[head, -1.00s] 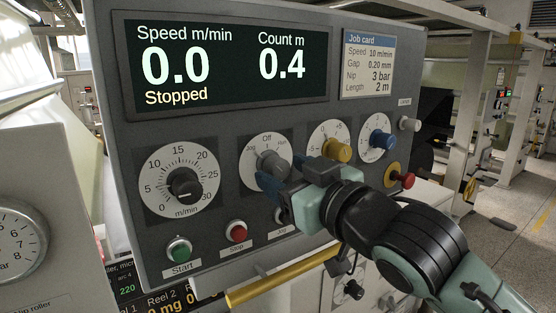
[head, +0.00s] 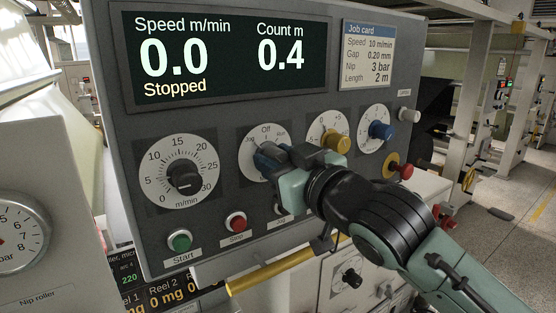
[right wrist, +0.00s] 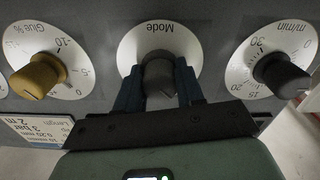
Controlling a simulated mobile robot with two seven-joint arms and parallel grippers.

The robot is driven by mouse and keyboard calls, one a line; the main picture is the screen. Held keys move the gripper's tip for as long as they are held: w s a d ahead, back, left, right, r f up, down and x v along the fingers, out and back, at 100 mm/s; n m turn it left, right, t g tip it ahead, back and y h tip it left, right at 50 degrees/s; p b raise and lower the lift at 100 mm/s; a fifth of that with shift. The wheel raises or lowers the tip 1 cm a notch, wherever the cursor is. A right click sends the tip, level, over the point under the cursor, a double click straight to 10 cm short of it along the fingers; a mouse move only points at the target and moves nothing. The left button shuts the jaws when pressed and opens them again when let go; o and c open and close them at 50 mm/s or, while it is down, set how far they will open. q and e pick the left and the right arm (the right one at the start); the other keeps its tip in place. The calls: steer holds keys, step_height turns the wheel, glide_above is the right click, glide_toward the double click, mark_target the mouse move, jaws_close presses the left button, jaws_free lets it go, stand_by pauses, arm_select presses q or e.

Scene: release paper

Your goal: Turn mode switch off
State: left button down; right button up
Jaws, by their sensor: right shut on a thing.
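The mode switch is a dark grey knob (right wrist: 159,78) on a white round dial marked "Mode" (right wrist: 158,33), upside down in the right wrist view. In the head view the dial (head: 249,147) reads "Off" at its top, "Jog" at left and "Run" at right. My right gripper (head: 266,158) covers most of the knob there. In the right wrist view its blue fingers (right wrist: 159,88) stand on both sides of the knob and are shut on it. Which mark the knob points to is hidden. My left gripper is not in view.
The speed knob (head: 184,179) is left of the dial; the yellow glue knob (head: 336,141) and blue knob (head: 381,131) are to its right. Green Start (head: 180,240) and red Stop (head: 236,221) buttons sit below. The display (head: 221,52) reads 0.0, Stopped. A yellow bar (head: 270,270) runs underneath.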

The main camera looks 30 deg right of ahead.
steer(key=m+b, duration=0.2)
steer(key=m, duration=0.1)
steer(key=shift+f+m, duration=0.15)
steer(key=shift+m, duration=0.25)
steer(key=shift+m+b, duration=0.55)
steer(key=shift+m, duration=0.55)
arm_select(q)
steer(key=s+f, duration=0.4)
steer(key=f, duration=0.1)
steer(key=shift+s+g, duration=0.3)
arm_select(e)
steer(key=shift+m, duration=1.2)
steer(key=shift+r, duration=0.2)
steer(key=o, duration=1)
arm_select(q)
steer(key=shift+b, duration=0.3)
arm_select(e)
steer(key=shift+o, duration=0.2)
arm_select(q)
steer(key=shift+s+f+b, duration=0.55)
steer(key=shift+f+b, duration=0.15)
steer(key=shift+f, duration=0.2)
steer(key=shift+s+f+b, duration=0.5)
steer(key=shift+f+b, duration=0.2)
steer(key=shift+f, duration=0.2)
arm_select(e)
steer(key=s+d, duration=0.1)
steer(key=s, duration=1.2)
steer(key=shift+s, duration=0.15)
